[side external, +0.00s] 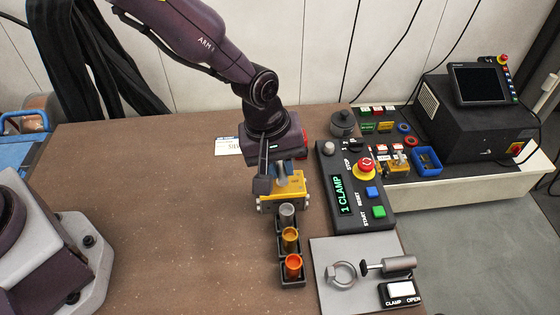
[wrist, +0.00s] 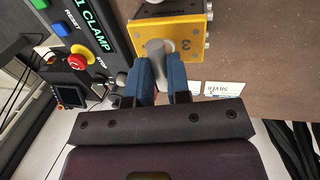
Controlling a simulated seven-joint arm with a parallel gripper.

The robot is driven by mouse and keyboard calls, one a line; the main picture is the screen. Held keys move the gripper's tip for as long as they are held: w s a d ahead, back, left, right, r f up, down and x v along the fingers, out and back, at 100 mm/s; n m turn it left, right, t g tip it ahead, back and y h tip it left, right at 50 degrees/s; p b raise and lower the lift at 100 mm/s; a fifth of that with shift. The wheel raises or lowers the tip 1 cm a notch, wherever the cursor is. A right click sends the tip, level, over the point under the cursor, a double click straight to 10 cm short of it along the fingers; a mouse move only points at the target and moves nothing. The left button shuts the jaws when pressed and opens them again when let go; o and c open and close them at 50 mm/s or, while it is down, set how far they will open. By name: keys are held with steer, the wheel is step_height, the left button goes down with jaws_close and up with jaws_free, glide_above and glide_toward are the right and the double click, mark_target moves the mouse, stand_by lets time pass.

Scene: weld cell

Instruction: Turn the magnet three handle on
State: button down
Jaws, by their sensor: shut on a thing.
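The magnet three block is yellow (side external: 294,186) and stands on the brown table beside the control box. In the wrist view its yellow face (wrist: 190,32) carries a 3. Its grey handle (wrist: 160,58) sticks out from that face between my blue fingers. My gripper (wrist: 161,78) is shut on the handle, with one finger on each side. In the side view my gripper (side external: 284,170) reaches down over the block, and the handle (side external: 282,179) is partly hidden by the fingers.
Silver (side external: 287,213), yellow (side external: 290,238) and orange (side external: 292,265) cups stand in a black rack in front of the block. A control box (side external: 345,225) reading "1 CLAMP" stands close on the right. A grey plate (side external: 330,295) with a clamp lies front right.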

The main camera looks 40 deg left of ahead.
steer(key=c, duration=1.1)
jaws_free()
steer(key=r, duration=0.4)
steer(key=s+a+r, duration=0.1)
steer(key=r, duration=0.7)
steer(key=shift+s+a+r, duration=0.35)
steer(key=shift+r, duration=0.05)
steer(key=s+a+r+m+t, duration=0.1)
steer(key=s+a+r+m, duration=0.2)
steer(key=s+a, duration=0.3)
steer(key=s+a+r+m+t+y, duration=0.1)
steer(key=s+a+r+m, duration=0.2)
steer(key=s+a+r, duration=0.2)
steer(key=s+a+r+m+t, duration=0.2)
steer(key=s+a+r+m, duration=0.1)
steer(key=s+a+r, duration=0.2)
steer(key=shift+s+a+y, duration=0.15)
steer(key=shift+s+a, duration=0.45)
steer(key=shift+a, duration=0.3)
steer(key=shift+s+a+y, duration=0.15)
steer(key=shift+s+a, duration=0.45)
steer(key=shift+a, duration=0.25)
